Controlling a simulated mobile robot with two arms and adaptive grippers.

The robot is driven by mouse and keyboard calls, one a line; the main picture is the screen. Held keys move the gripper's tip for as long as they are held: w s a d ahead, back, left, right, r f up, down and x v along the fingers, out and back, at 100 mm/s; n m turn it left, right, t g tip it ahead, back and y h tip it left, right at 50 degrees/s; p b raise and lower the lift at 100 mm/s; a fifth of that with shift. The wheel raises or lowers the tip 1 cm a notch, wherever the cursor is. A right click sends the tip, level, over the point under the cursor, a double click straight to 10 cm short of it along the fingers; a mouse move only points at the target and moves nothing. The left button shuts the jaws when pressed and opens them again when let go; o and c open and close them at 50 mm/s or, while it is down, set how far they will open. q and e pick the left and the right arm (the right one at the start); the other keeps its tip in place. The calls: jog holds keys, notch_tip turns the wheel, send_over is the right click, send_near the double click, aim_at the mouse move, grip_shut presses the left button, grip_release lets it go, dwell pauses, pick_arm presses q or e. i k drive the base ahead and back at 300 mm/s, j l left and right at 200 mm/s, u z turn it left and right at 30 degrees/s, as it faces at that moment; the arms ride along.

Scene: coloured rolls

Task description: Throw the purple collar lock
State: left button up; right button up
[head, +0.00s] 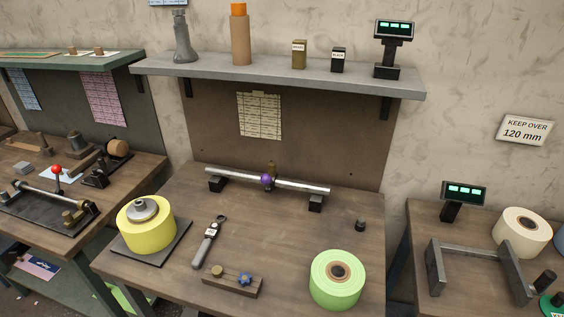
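A purple ball-shaped knob (267,180), which looks like the collar lock, sits near the middle of a silver bar (305,185). The bar lies across two black supports, the left one (216,184) and the right one (315,203), at the back of the middle table. A small dark brass-coloured piece (271,167) stands up just behind the knob. Whether the lock is open or shut is too small to tell. Neither of my grippers is in view.
On the middle table (280,230) are a yellow roll (146,229), a green roll (337,281), a grey handled tool (208,243), a wooden block with a blue knob (244,279) and a small dark cylinder (360,225). A grey shelf (270,77) overhangs the back.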

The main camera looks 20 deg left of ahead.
aim_at(266, 179)
jog(key=j+z, duration=0.1)
jog(key=j, duration=0.45)
jog(key=k+j+z, duration=0.1)
jog(key=j, duration=1.05)
jog(key=k+z, duration=0.05)
